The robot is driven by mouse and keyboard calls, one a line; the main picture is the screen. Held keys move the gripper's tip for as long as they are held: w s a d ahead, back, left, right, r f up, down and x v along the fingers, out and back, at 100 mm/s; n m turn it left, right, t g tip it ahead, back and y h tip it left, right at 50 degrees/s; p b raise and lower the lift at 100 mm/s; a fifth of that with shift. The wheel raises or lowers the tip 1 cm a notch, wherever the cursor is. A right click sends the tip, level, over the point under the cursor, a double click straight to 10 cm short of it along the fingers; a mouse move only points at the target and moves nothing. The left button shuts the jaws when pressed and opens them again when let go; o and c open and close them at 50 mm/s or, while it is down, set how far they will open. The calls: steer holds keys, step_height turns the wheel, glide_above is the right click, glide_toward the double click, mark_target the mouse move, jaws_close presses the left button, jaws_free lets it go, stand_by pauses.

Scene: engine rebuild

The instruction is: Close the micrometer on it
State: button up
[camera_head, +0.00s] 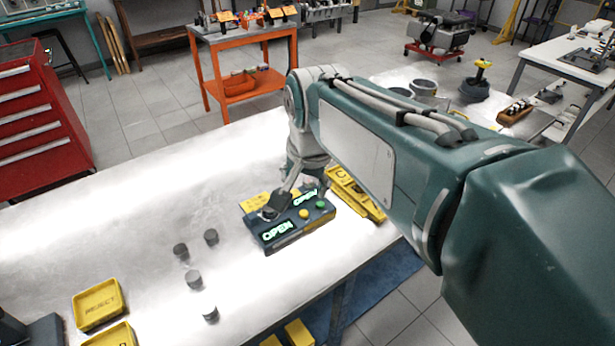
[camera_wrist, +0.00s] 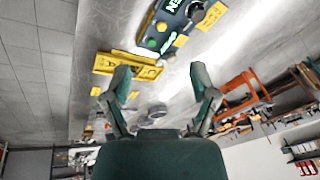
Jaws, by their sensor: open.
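A dark gauge box (camera_head: 290,222) with two lit green OPEN displays and yellow and green buttons sits near the table's front edge. It also shows at the top of the wrist view (camera_wrist: 167,30). I cannot pick out the micrometer's jaws or any part between them. My gripper (camera_wrist: 160,78) is open, with nothing between its fingers in the wrist view. In the head view my arm reaches over the box's far side, and the fingers cannot be told clearly from the dark fittings there.
A yellow tray (camera_head: 355,193) lies right of the box. Several small dark cylinders (camera_head: 193,278) stand to its left. A yellow REJECT tray (camera_head: 98,304) lies at the lower left. The table (camera_head: 110,220) is clear around the cylinders.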

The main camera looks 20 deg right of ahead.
steer(key=w+d+f+m+g, duration=0.2)
steer(key=w+d+m, duration=0.2)
steer(key=w+m, duration=0.5)
steer(key=m+g, duration=0.1)
steer(key=m, duration=0.4)
glide_above(308, 179)
step_height(308, 179, down, 4)
step_height(308, 179, down, 10)
steer(key=shift+f, duration=0.2)
jaws_close()
